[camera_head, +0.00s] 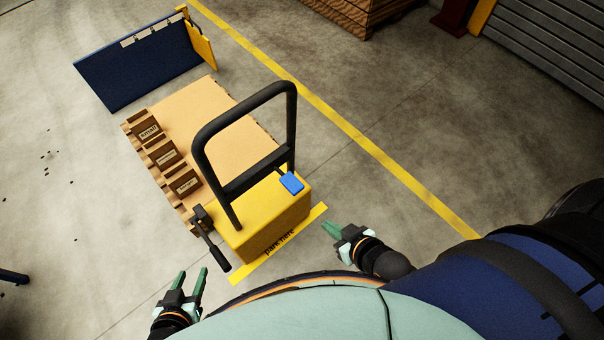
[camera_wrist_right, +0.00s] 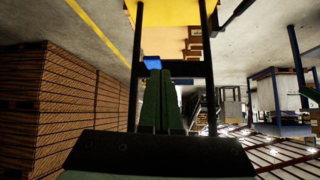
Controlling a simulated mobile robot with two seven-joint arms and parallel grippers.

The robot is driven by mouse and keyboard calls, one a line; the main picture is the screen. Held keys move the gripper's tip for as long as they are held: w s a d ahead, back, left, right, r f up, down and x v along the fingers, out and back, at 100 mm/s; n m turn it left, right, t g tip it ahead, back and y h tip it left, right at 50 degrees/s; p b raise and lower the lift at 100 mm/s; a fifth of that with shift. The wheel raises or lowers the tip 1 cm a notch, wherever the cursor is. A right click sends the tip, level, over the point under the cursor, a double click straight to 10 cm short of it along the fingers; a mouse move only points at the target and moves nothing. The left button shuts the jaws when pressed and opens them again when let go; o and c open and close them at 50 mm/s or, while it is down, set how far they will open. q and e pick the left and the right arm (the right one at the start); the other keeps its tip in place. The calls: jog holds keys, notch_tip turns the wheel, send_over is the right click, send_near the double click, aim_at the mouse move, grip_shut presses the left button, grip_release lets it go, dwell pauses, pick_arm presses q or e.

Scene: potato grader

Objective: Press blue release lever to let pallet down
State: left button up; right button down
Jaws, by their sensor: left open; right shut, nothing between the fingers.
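The blue release lever (camera_head: 291,183) sticks out at the right side of the yellow pallet jack (camera_head: 262,222), beside its black handle frame (camera_head: 243,182). It also shows in the right wrist view (camera_wrist_right: 152,62), just beyond the fingertips. The pallet (camera_head: 205,113) lies in front of the jack, with several labelled boxes along its left side. My right gripper (camera_head: 328,228) is shut and empty, below and to the right of the blue lever and apart from it in the head view. My left gripper (camera_head: 192,272) is open and empty, left of the jack.
A black side lever (camera_head: 211,240) stands at the jack's left. A yellow "park here" strip (camera_head: 277,246) lies on the floor in front of me. A blue panel (camera_head: 140,66) stands at the back left. Stacked pallets (camera_wrist_right: 60,95) show in the right wrist view.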

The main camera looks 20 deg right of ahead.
jog(key=shift+d, duration=0.1)
dwell(0.3)
jog(key=w+r+n+g+b, duration=0.1)
jog(key=w+r+b, duration=0.3)
jog(key=w, duration=0.6)
jog(key=shift+w+r+n+y+b, duration=0.3)
jog(key=shift+r+n+b, duration=0.05)
jog(key=shift+n, duration=0.15)
jog(key=b, duration=0.2)
send_over(290, 181)
jog(key=s+d, duration=0.1)
jog(key=s, duration=0.2)
jog(key=f, duration=0.7)
jog(key=shift+w+d, duration=0.1)
jog(key=shift+w, duration=0.1)
notch_tip(290, 181, down, 3)
jog(key=shift+f+b, duration=0.2)
jog(key=shift+b, duration=0.15)
jog(key=shift+f, duration=0.35)
